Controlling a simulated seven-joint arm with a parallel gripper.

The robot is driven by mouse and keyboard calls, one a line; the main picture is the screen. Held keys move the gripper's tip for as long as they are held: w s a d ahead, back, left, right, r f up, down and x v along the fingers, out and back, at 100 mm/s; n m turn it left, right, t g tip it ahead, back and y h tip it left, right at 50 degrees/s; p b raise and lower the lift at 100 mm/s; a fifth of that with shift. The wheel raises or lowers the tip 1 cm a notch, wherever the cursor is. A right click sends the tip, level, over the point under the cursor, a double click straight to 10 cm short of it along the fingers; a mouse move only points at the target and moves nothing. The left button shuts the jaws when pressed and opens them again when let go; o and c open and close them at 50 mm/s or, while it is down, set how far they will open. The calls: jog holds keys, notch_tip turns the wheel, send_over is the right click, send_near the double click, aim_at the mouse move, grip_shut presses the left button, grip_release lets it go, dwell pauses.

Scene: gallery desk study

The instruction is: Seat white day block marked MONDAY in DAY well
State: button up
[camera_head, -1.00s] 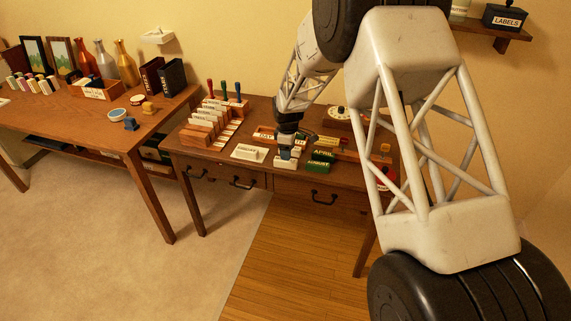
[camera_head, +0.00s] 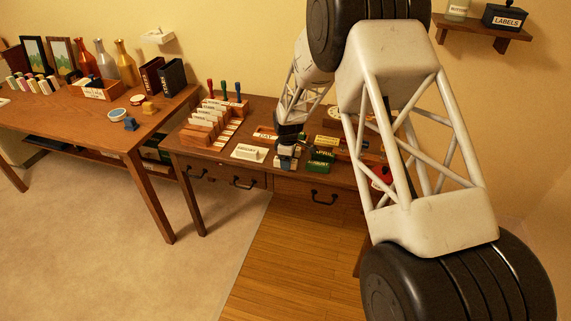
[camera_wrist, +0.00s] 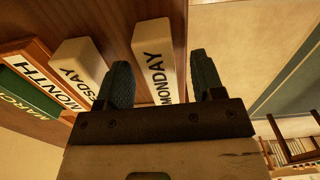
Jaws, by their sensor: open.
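In the wrist view the white MONDAY block (camera_wrist: 154,55) lies on the desk, between the lines of my two fingers. My gripper (camera_wrist: 162,82) is open, with one finger on each side of the block's near part. I cannot tell whether the fingers touch it. The DAY label (camera_head: 265,138) marks a wooden holder just behind and left of my gripper. The inside of its well is hard to make out.
Another white block ending in SDAY (camera_wrist: 80,62) lies left of MONDAY in the wrist view, by the MONTH holder (camera_wrist: 40,75) with a green MARCH block (camera_wrist: 28,92). Green month blocks (camera_head: 319,162) stand right of my gripper. A white sign-like block (camera_head: 248,153) stands left.

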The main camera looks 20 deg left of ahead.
jog(key=shift+c, duration=0.3)
jog(key=c, duration=0.9)
jog(key=shift+c, duration=0.3)
jog(key=shift+r, duration=0.1)
jog(key=shift+r, duration=0.75)
notch_tip(320, 180, up, 2)
jog(key=shift+r, duration=0.1)
jog(key=s+d+r, duration=0.1)
jog(key=s+d, duration=0.6)
jog(key=s, duration=0.7)
jog(key=shift+d, duration=0.2)
jog(key=shift+s, duration=0.1)
